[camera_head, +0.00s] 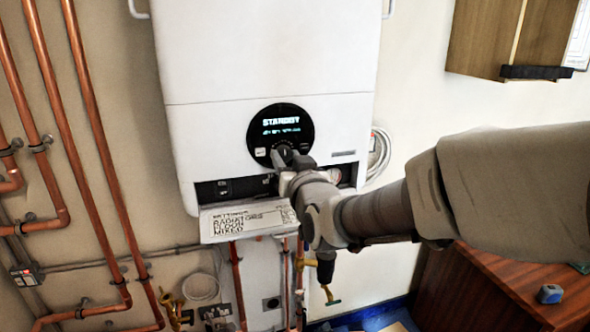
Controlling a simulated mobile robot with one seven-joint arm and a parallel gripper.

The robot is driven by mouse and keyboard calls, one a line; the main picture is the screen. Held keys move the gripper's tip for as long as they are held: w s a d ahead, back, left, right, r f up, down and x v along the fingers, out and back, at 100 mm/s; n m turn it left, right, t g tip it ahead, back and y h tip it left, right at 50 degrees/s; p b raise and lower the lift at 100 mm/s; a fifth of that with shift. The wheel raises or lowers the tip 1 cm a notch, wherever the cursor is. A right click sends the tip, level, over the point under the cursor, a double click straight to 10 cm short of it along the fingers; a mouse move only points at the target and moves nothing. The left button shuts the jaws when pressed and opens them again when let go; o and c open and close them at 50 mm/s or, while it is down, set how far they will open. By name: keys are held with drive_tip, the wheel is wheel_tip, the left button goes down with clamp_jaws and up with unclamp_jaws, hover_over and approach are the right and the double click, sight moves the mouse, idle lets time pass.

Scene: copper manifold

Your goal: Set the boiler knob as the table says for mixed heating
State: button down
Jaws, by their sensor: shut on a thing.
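The white boiler (265,50) hangs on the wall. Its round black panel (281,118) has a lit display reading "STANDBY", with a smaller line under it too small to read. My gripper (288,155) is at the lower part of this panel. It is shut on what appears to be the boiler knob, which the fingers mostly hide, so its setting cannot be read. The printed table (245,222) is on a white flap below the boiler. Lines like "RADIAT", "FLOOR" and "MIXED" show; its right side is partly hidden by my arm and the values are not legible.
Copper pipes (85,120) run down the wall at left. A wooden cabinet (490,40) hangs at upper right. A wooden bench (480,290) with a small blue object (549,293) stands at lower right. Pipes and a valve with a green handle are below the boiler.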

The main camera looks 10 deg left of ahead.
drive_tip(key=shift+m, duration=0.4)
drive_tip(key=c, duration=0.8)
unclamp_jaws()
drive_tip(key=shift+o, duration=0.2)
